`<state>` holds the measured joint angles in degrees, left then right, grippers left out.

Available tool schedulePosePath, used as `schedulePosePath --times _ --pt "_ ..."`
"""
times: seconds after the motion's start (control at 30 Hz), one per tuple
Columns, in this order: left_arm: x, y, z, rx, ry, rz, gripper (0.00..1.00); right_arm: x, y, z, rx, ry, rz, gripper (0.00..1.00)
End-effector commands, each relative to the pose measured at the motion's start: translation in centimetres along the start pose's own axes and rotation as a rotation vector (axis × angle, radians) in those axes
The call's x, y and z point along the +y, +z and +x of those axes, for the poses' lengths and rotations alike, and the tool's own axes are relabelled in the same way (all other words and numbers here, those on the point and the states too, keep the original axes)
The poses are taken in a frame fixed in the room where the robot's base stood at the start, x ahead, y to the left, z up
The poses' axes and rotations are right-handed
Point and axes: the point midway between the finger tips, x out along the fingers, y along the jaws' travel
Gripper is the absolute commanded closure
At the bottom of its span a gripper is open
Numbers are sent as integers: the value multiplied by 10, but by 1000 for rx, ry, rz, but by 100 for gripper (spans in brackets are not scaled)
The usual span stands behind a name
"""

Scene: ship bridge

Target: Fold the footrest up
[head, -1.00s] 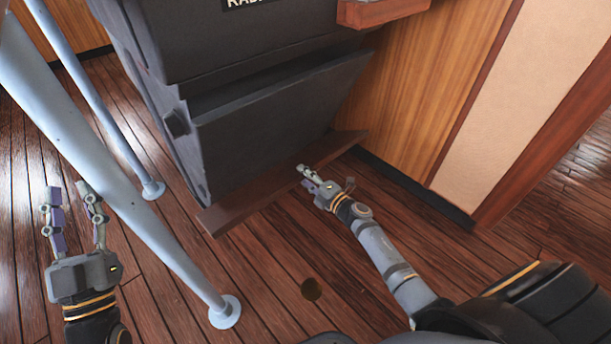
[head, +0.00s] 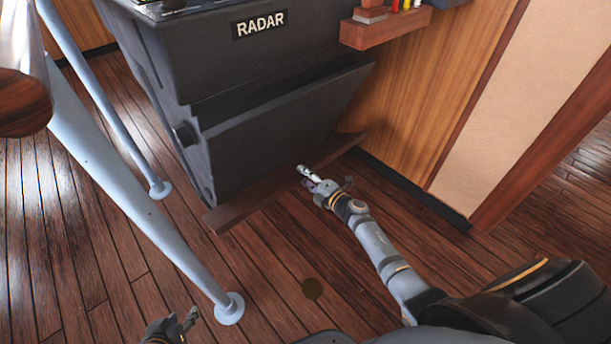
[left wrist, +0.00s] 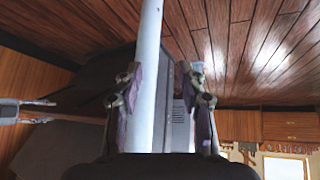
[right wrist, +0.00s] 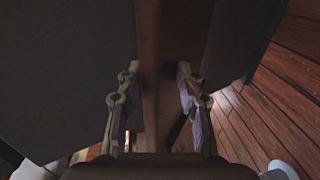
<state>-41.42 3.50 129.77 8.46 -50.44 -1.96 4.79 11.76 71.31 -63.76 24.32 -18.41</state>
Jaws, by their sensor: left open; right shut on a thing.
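The footrest is a dark reddish-brown wooden board (head: 240,210) along the foot of the dark grey radar console (head: 270,125). It lies low and sticks out just above the floor. My right gripper (head: 309,176) is shut on its front edge, right of the middle. In the right wrist view the board (right wrist: 150,50) runs between the fingers (right wrist: 157,80). My left gripper (head: 188,320) is low at the bottom edge of the head view, partly cut off. In the left wrist view its fingers (left wrist: 165,80) are open, with a pale blue pole (left wrist: 150,50) showing between them.
Two pale blue poles with round floor flanges stand left of the console; the nearer one (head: 150,210) rises close to my left gripper. A small wooden shelf (head: 385,30) juts out at the upper right.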

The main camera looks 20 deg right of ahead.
Motion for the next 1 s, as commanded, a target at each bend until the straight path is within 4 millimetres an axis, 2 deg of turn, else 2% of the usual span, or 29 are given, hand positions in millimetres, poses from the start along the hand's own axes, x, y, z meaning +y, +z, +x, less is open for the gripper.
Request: schedulePosePath --times 0.03,0.2,0.3,0.5,0.83,0.87,0.9,1.0 --pt "1 11 -2 -45 3 -3 60 11 1 3 0 12 0 100" --pt "3 41 -6 -159 12 -11 60 11 1 4 1 6 1 100" --pt "4 52 -8 -200 16 -14 60 12 1 4 1 5 1 100" --pt "5 62 -9 -235 19 -16 60 12 0 4 2 4 1 100" --pt "5 63 -9 -237 19 -16 60 12 0 4 3 4 2 100" --pt "5 63 -9 -237 19 -16 60 12 0 4 3 4 2 61" --pt "5 63 -9 -237 19 -16 60 12 0 4 3 4 2 57" --pt "5 63 -9 -237 19 -16 60 10 0 4 3 1 1 57"
